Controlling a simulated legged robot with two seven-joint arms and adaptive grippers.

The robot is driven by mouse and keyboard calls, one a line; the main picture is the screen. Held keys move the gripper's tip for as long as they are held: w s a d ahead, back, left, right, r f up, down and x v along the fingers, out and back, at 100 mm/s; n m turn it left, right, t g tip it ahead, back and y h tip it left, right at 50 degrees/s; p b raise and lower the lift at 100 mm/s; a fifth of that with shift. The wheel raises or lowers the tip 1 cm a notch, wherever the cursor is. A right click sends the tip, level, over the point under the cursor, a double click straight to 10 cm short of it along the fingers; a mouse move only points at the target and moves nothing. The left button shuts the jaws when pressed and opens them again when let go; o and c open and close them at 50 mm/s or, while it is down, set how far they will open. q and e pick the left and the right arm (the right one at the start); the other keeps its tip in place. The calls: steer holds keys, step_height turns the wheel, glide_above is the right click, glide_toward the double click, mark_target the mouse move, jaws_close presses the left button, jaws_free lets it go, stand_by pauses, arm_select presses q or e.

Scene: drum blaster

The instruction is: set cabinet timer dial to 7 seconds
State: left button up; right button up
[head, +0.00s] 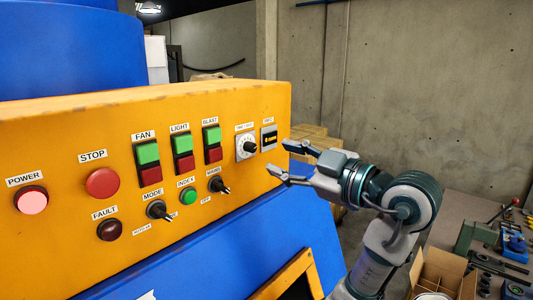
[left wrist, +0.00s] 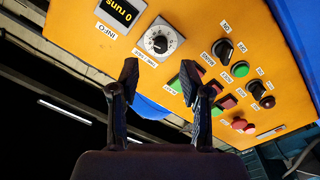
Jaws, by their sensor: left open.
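The timer dial (head: 247,147) is a black knob on a white scale plate, at the right part of the orange cabinet panel. It also shows in the left wrist view (left wrist: 160,44), upside down, above the gap between my fingers. Its exact setting is too small to read. My left gripper (head: 279,158) is open and empty, just right of the dial and apart from it. In the left wrist view its two fingers (left wrist: 159,76) point up toward the panel, spread apart. My right gripper is in neither view.
A small lit display (head: 268,138) sits right of the dial. A cardboard box (head: 440,275) and tools are at lower right.

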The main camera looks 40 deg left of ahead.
arm_select(q)
steer(key=shift+s+d+f, duration=0.1)
steer(key=shift+d, duration=1.2)
steer(key=shift+s+d, duration=0.1)
steer(key=shift+d, duration=1.15)
